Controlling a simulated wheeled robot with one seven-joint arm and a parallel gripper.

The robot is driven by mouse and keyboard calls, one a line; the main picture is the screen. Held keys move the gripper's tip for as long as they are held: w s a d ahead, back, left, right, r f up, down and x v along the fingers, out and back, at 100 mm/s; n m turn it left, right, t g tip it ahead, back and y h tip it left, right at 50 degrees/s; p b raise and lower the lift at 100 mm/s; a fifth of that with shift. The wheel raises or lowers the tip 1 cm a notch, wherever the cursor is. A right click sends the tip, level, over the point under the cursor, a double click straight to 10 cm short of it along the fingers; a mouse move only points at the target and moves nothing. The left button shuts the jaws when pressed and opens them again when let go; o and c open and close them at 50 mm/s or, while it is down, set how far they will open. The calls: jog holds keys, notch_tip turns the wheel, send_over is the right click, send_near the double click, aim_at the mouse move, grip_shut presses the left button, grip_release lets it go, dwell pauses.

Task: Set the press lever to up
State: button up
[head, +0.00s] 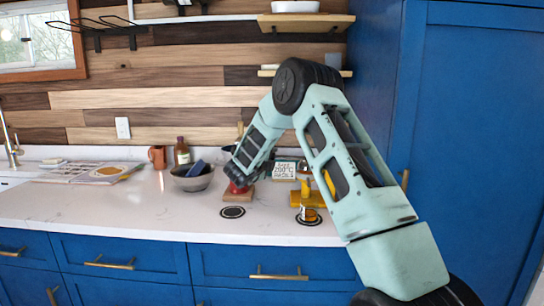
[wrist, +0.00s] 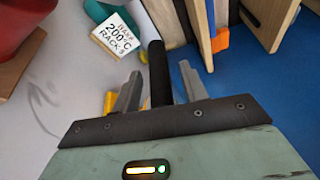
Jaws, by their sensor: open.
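A yellow press-like device (head: 323,199) stands on the counter right of centre in the head view. Its lever is not clear there. In the wrist view a black rod (wrist: 158,72), which looks like the press lever, runs between the two grey fingers of my gripper (wrist: 162,86). The fingers are apart, one on each side of the rod, with a gap to it visible. Whether the rod lies fully between them or beyond them I cannot tell. A bit of yellow (wrist: 109,101) shows behind the left finger. My gripper's fingertips are not clear in the head view.
A red object on a wooden base (head: 239,190) stands left of the press; it also fills the wrist view's upper left (wrist: 20,28). A small sign (head: 285,170) stands behind. A grey bowl (head: 192,181) is further left. A blue cabinet (head: 470,130) closes off the right.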

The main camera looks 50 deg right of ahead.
jog(key=shift+w+d, duration=0.2)
jog(key=shift+d, duration=0.4)
grip_shut()
